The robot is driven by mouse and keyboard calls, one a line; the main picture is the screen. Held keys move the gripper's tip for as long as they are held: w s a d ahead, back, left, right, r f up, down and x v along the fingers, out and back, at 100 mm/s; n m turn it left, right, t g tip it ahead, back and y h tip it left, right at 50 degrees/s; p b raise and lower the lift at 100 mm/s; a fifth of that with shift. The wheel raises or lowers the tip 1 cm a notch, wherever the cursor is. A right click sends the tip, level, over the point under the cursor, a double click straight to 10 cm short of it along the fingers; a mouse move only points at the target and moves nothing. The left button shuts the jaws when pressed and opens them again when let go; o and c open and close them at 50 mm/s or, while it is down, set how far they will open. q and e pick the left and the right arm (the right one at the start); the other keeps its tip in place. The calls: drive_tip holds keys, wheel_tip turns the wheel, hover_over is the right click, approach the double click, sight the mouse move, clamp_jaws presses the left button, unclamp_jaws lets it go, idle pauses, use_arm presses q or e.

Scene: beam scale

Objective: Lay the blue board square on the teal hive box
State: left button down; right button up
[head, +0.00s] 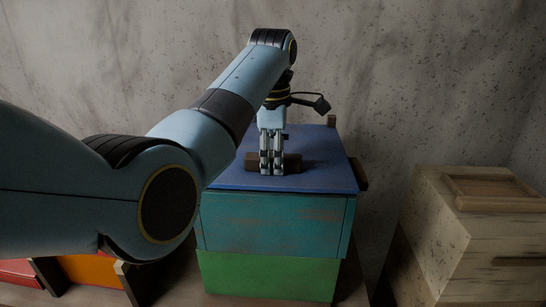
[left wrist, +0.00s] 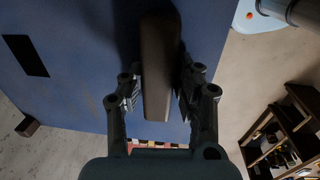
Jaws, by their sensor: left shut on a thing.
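The blue board (head: 325,172) lies flat over the top of the teal hive box (head: 275,222). Its front edge runs nearly along the box's front edge; I cannot tell whether a thin gap is left beneath it. My left gripper (head: 271,170) points straight down and is shut on the board's dark brown handle bar (head: 292,163). In the left wrist view the handle (left wrist: 158,65) lies between the two fingers, with the blue board (left wrist: 85,70) around it and a dark rectangular patch on its left. The back of the box is hidden. My right gripper is not in view.
A green box (head: 265,276) is under the teal one. A pale wooden box (head: 450,225) stands at the right; red and orange boxes (head: 92,270) are at lower left. A wall is behind.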

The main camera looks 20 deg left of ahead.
use_arm(q)
drive_tip(key=shift+f, duration=0.4)
drive_tip(key=c, duration=0.9)
unclamp_jaws()
drive_tip(key=shift+f, duration=0.15)
drive_tip(key=r, duration=0.7)
drive_tip(key=shift+s+d+r, duration=0.1)
drive_tip(key=shift+s+r, duration=0.2)
drive_tip(key=shift+s+f, duration=0.1)
